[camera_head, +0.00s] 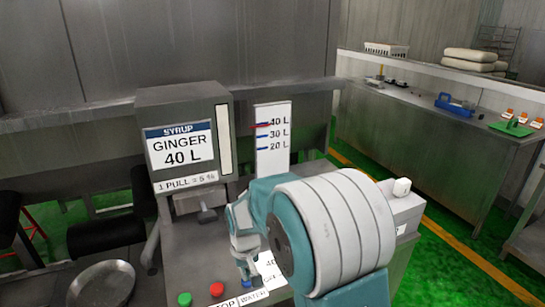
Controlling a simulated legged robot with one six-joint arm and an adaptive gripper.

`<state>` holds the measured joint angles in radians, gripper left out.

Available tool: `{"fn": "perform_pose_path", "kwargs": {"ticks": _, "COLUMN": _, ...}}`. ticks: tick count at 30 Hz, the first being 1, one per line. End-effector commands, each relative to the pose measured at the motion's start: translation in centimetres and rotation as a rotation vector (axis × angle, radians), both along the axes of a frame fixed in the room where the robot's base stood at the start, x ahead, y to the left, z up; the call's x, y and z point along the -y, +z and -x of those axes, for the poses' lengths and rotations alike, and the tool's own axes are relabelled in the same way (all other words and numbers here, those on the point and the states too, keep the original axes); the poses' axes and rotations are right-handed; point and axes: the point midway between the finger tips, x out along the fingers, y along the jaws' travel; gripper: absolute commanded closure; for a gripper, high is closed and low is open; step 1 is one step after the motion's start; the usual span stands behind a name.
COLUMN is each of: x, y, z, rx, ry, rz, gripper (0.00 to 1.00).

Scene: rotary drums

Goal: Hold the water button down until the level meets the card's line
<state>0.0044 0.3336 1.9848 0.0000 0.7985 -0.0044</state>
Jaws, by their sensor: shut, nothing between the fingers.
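My gripper (245,264) is shut and empty, pointing down just above the blue button (246,284); whether it touches the button cannot be told. A "WATER" label (254,296) lies in front of the button. A white card (270,270) behind it reads "40", partly hidden by my arm. A white level board (272,155) stands behind the bench with blue marks at 40 L, 30 L and 20 L and a red mark near 40 L. I cannot make out a water level.
A red button (216,290) and a green button (184,299) sit left of the blue one. A round metal pan (101,284) is at lower left. A white box (402,205) is right of my arm. A long side bench (420,110) carries a blue toolbox (455,104).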

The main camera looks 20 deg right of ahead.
Motion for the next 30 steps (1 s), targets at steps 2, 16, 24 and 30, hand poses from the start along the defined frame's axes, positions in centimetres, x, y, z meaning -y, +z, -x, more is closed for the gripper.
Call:
{"fn": "perform_pose_path", "kwargs": {"ticks": 2, "x": 0.0, "y": -1.3, "z": 0.9, "rx": -0.037, "ry": 0.000, "rz": 0.000, "gripper": 1.00}}
{"fn": "perform_pose_path", "kwargs": {"ticks": 16, "x": 0.0, "y": 4.2, "z": 0.2, "rx": 0.002, "ry": 0.000, "rz": 0.001, "gripper": 1.00}}
{"fn": "perform_pose_path", "kwargs": {"ticks": 24, "x": 0.0, "y": 10.1, "z": 0.2, "rx": 0.005, "ry": 0.000, "rz": 0.001, "gripper": 1.00}}
{"fn": "perform_pose_path", "kwargs": {"ticks": 30, "x": 0.0, "y": 13.2, "z": 0.2, "rx": 0.004, "ry": 0.000, "rz": 0.001, "gripper": 1.00}}
